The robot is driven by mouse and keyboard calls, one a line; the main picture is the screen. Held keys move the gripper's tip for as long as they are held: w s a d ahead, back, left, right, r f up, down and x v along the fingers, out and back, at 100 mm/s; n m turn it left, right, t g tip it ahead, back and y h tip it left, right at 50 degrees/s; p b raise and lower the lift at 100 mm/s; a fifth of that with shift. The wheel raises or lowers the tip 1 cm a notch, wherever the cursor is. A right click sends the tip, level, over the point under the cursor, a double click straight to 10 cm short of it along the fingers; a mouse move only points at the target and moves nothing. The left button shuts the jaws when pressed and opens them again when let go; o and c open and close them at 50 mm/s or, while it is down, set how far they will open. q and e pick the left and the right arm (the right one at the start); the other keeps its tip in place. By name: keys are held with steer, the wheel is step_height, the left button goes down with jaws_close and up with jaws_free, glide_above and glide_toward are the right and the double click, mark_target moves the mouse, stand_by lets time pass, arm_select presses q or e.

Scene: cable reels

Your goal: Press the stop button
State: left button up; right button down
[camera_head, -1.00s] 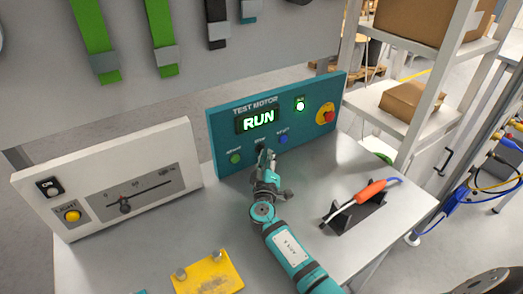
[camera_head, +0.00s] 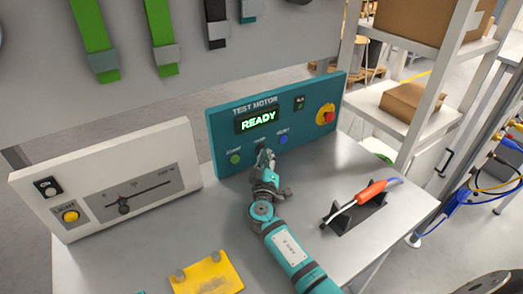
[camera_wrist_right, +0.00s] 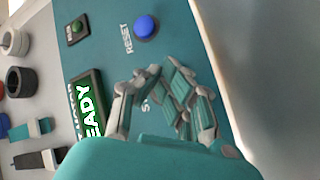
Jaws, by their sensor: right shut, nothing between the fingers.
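The teal test motor panel (camera_head: 219,147) stands at the back of the table, and its display (camera_head: 258,121) reads READY in green. The run lamp (camera_head: 299,104) above right of the display is dark. My right gripper (camera_head: 263,154) is shut and empty, with its fingertips at the middle button position under the STOP label. The stop button itself is hidden behind the fingers. In the right wrist view, the shut fingers (camera_wrist_right: 150,80) are against or very close to the panel and cover most of the stop label. My left gripper is not in view.
A green start button (camera_head: 236,159) and a blue reset button (camera_head: 283,140) flank the fingers. A red emergency knob (camera_head: 327,117) sits at right. A white light panel (camera_head: 90,175), a yellow plate (camera_head: 208,274) and an orange-handled tool (camera_head: 371,191) are on the table.

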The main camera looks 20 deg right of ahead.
steer(key=shift+s+d, duration=0.1)
steer(key=shift+s, duration=0.65)
steer(key=shift+s, duration=0.1)
steer(key=shift+s+d, duration=0.2)
steer(key=shift+s, duration=1)
steer(key=shift+s+d, duration=0.15)
steer(key=shift+s, duration=1.05)
